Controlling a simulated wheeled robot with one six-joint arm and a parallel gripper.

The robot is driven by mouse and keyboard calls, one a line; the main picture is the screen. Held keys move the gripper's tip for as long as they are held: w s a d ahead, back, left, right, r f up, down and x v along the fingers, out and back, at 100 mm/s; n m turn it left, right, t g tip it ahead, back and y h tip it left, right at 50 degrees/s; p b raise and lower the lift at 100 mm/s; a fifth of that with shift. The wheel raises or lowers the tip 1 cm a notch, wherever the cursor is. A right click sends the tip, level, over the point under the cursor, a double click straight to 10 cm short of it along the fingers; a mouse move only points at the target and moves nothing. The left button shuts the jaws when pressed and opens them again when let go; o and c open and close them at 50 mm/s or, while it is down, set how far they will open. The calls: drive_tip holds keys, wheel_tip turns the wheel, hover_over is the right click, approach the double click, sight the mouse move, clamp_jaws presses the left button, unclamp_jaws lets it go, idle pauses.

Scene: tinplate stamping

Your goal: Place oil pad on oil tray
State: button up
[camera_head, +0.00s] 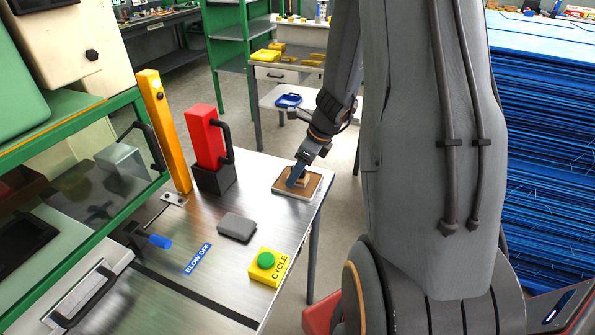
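The oil tray (311,191) is a shallow, pale-rimmed square tray with a brown inside, near the right edge of the metal bench. A small tan block, which looks like the oil pad (302,182), is on or just above it; I cannot tell if it touches the tray. My gripper (293,182) reaches down from the upper right, its blue fingers at the tan block. The fingertips are small and overlap the block, so I cannot tell whether they are shut on it.
On the bench (270,215) stand a red block with a black handle (208,140), a dark grey pad-like block (237,227) and a yellow box with a green CYCLE button (266,263). A yellow post (163,130) and green-framed machine are left. Blue sheet stacks (545,150) fill the right.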

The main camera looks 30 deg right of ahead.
drive_tip(key=v, duration=1.1)
drive_tip(key=s+a+n+g+h, duration=0.1)
drive_tip(key=s+a+n, duration=0.5)
drive_tip(key=n, duration=0.8)
drive_tip(key=s+a+n+h, duration=0.1)
drive_tip(key=s+a+n, duration=0.5)
drive_tip(key=a+n, duration=0.5)
drive_tip(key=n, duration=0.3)
drive_tip(key=shift+a+f+g+h, duration=0.25)
drive_tip(key=shift+a+g+h, duration=0.15)
drive_tip(key=shift+f+b, duration=0.3)
drive_tip(key=shift+b, duration=0.25)
